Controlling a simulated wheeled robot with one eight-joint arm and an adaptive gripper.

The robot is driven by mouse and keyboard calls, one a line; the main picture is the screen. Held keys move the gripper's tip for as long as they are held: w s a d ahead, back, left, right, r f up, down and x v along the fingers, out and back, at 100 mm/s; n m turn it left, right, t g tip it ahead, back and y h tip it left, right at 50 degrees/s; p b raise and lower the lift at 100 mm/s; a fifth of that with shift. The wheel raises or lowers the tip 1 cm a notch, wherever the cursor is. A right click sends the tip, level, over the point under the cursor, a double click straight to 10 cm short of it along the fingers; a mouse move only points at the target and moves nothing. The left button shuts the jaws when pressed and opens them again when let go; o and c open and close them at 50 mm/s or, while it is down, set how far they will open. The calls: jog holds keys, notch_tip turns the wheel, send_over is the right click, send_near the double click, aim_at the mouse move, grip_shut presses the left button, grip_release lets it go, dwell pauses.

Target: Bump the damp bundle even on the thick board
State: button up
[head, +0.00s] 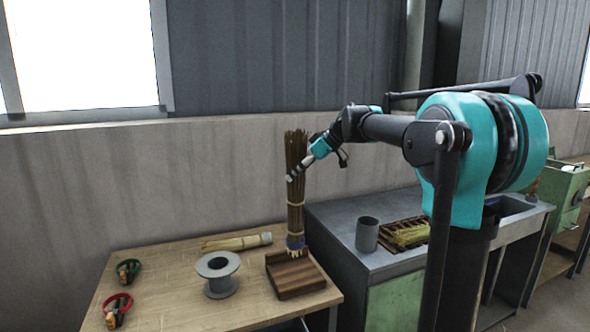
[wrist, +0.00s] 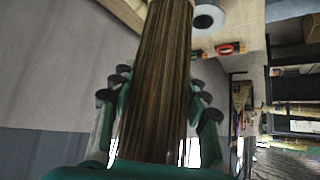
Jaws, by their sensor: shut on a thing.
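The bundle (head: 295,190) of brown stalks stands upright at the right end of the wooden table, with a pale tie around its middle and a blue band near its base. Its lower end is at the thick dark wooden board (head: 298,284); I cannot tell whether it touches the board. My gripper (head: 297,173) is shut on the bundle's upper half, coming from the right. In the wrist view, the bundle (wrist: 162,85) fills the middle between my fingers, and its far end runs off the top edge.
On the table (head: 165,290) are a grey spool (head: 218,290), a pale bundle (head: 236,242) lying flat, green-handled pruners (head: 128,268) and red-handled pruners (head: 118,305). Right of it, a metal sink bench holds a grey cup (head: 367,234) and yellowish stalks (head: 410,235) on a rack.

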aim_at(297, 191)
jog(key=shift+f, duration=3.4)
jog(key=o, duration=0.5)
jog(key=shift+c, duration=1.5)
jog(key=shift+f, duration=2.4)
jog(key=shift+r, duration=2.5)
